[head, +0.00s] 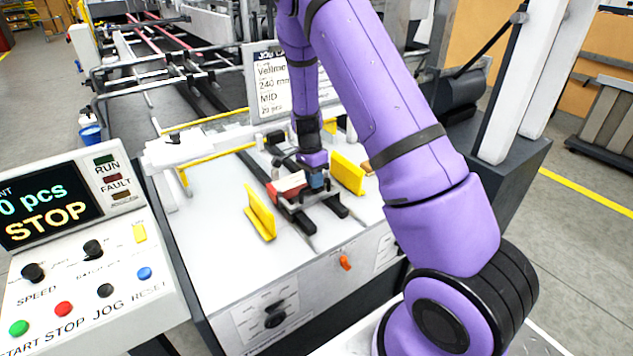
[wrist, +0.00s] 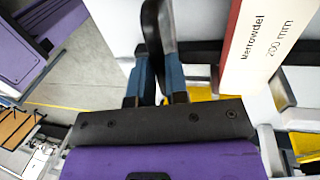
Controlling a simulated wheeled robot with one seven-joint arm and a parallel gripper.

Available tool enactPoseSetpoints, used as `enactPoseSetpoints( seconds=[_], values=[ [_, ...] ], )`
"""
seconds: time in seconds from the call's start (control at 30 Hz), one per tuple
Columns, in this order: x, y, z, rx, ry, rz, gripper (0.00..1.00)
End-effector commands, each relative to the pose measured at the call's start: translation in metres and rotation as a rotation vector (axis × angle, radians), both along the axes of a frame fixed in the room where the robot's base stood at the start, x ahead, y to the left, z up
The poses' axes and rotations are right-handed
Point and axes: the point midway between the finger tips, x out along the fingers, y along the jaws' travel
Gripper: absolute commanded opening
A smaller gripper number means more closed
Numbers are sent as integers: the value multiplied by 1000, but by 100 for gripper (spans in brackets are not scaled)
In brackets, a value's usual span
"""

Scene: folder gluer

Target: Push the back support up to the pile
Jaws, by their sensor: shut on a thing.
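The pile (head: 288,186) is a white-and-red block on the white machine table, between two yellow guides. In the wrist view the pile (wrist: 262,50) shows at the upper right, its white face printed "Narrowdel 200 mm". My gripper (head: 316,182) is low over the table, just right of the pile. In the wrist view my gripper (wrist: 157,45) has its blue fingers close together, with dark tips. It is shut on a dark part that seems to belong to the back support; the fingers hide most of it. I cannot tell whether the support touches the pile.
Yellow guides stand at the left (head: 260,215) and right (head: 347,173) of the pile. Dark rails (head: 335,208) run along the table. A job card (head: 272,85) stands behind. The control panel (head: 80,245) at left reads STOP. The table's front left is clear.

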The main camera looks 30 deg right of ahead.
Motion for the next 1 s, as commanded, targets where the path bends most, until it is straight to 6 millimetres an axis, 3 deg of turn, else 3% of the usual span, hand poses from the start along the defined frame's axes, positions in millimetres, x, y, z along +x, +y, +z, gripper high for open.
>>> enactPoseSetpoints(
  seconds=[0.03,0.07,0.17,0.57,1.0],
  values=[
    [0,-1,0,-1,-1,0,0],
    [0,-1,0,-1,-1,0,19],
    [0,-1,0,-1,-1,0,40],
    [2,0,9,0,-2,0,40],
    [17,0,84,-1,-4,1,40]
  ],
)
